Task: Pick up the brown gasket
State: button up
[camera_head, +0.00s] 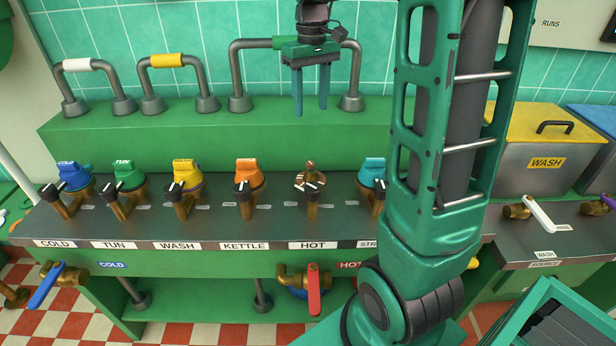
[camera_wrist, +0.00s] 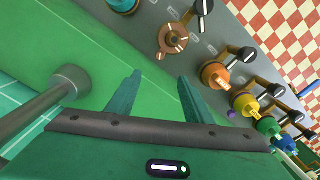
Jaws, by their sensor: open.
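A brown round piece with pale marks (camera_head: 308,180) is at the HOT outlet, the one outlet in the row without a coloured cap. It also shows in the wrist view (camera_wrist: 173,37), beyond my fingertips. I cannot tell whether this piece is the brown gasket or part of the outlet. My gripper (camera_head: 311,108) is open and empty, fingers pointing down above the green ledge, behind the HOT outlet. In the wrist view, my gripper (camera_wrist: 159,76) has a clear gap between its fingers, with green ledge showing through.
Capped outlets flank HOT: orange KETTLE (camera_head: 249,174) on the left, teal (camera_head: 372,170) on the right. A grey pipe (camera_head: 237,75) rises from the ledge beside my gripper. A red-handled valve (camera_head: 313,290) hangs below. A small purple piece (camera_wrist: 232,113) lies by the outlets.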

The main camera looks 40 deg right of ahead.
jog(key=shift+f, duration=0.5)
jog(key=shift+c, duration=0.5)
jog(key=shift+f, duration=0.1)
jog(key=m, duration=0.9)
send_over(310, 163)
notch_tip(310, 163, down, 6)
notch_tip(310, 163, down, 10)
jog(key=shift+s+f, duration=0.1)
jog(key=shift+f, duration=0.15)
jog(key=c, duration=1.1)
